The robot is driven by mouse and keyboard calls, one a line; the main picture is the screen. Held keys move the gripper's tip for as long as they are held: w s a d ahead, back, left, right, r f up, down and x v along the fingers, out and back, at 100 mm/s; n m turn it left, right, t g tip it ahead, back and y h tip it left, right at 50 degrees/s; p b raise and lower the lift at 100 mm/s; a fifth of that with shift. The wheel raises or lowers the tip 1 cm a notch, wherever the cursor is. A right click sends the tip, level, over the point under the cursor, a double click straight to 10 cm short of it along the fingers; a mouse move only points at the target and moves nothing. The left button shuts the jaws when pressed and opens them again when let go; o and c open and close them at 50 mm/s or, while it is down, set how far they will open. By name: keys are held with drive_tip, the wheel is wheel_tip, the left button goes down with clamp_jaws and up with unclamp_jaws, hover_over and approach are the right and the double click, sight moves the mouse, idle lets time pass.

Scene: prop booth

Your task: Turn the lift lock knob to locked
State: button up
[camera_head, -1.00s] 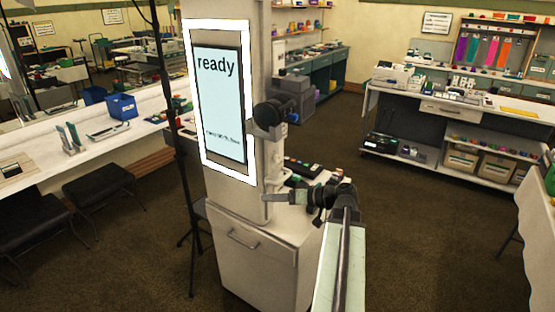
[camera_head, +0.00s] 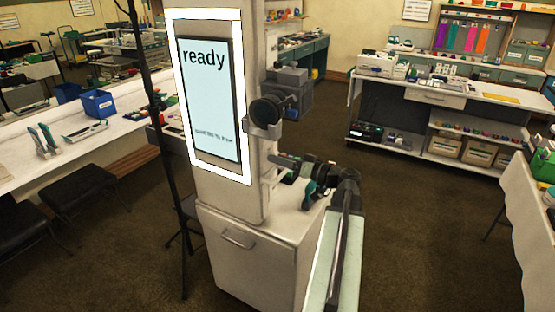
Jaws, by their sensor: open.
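The white booth (camera_head: 262,205) stands in the middle, with a lit screen (camera_head: 210,95) reading "ready" on its front. A round black lens-like part (camera_head: 266,110) sits on a bracket at the column's right edge, above my gripper. My gripper (camera_head: 275,168) points left at the column's right side, just below that bracket. It is open, and I see nothing held in it. I cannot make out the lift lock knob; it may be hidden by my gripper or the column. I cannot tell whether my gripper touches the column.
A grey machine (camera_head: 290,82) stands behind the column. A thin dark stand (camera_head: 160,150) rises left of the booth. A white counter (camera_head: 75,150) with stools runs along the left. A white work table (camera_head: 435,98) stands back right. The floor (camera_head: 410,220) between is clear.

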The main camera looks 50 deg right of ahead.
drive_tip(key=shift+w+a, duration=0.15)
drive_tip(key=shift+w, duration=0.4)
clamp_jaws()
